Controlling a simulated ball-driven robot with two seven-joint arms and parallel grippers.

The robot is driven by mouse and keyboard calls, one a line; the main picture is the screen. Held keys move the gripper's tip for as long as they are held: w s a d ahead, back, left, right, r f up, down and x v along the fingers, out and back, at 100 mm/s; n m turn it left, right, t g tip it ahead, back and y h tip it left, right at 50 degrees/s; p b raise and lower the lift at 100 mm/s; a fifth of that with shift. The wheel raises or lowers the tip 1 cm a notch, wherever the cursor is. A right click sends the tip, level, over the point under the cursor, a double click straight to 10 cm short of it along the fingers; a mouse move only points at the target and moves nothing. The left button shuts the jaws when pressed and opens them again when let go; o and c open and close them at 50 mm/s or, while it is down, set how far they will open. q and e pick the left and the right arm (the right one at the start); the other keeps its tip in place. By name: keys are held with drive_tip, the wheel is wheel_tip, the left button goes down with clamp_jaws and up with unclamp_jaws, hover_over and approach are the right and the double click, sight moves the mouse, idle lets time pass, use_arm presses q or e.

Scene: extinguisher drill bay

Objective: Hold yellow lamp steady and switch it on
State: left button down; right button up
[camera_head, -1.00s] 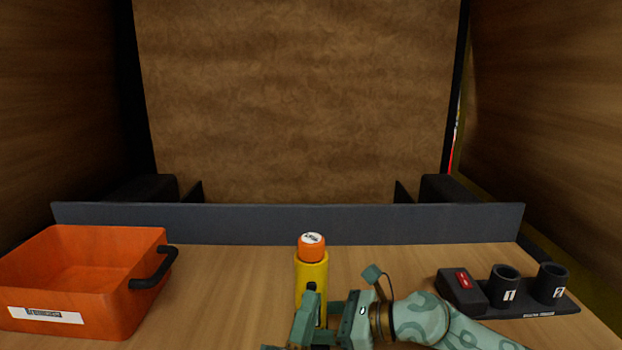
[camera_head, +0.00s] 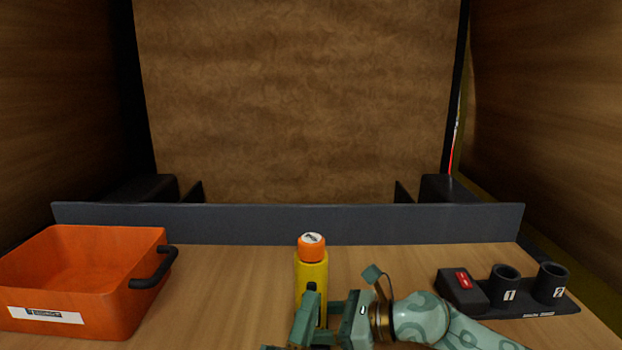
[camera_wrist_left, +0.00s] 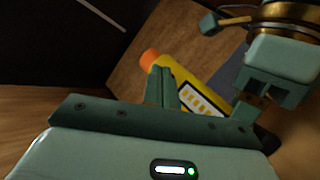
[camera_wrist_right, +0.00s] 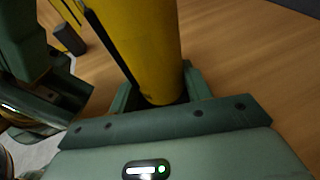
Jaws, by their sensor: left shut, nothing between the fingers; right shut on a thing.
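The yellow lamp (camera_head: 316,275) stands upright on the table, with an orange cap and a pale disc on top. I see no switch and cannot tell whether the lamp is lit.
An orange bin (camera_head: 95,303) with a black handle stands at the left. A black holder (camera_head: 540,308) with two numbered cups and a red-marked block stands at the right. A grey rail (camera_head: 290,224) runs along the back. The table between bin and lamp is clear.

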use_arm(q)
drive_tip(key=shift+w, duration=0.1)
idle(0.4)
drive_tip(key=shift+w, duration=0.3)
idle(0.4)
drive_tip(key=shift+s, duration=0.4)
drive_tip(key=s, duration=0.6)
idle(0.4)
use_arm(e)
drive_tip(key=o, duration=1)
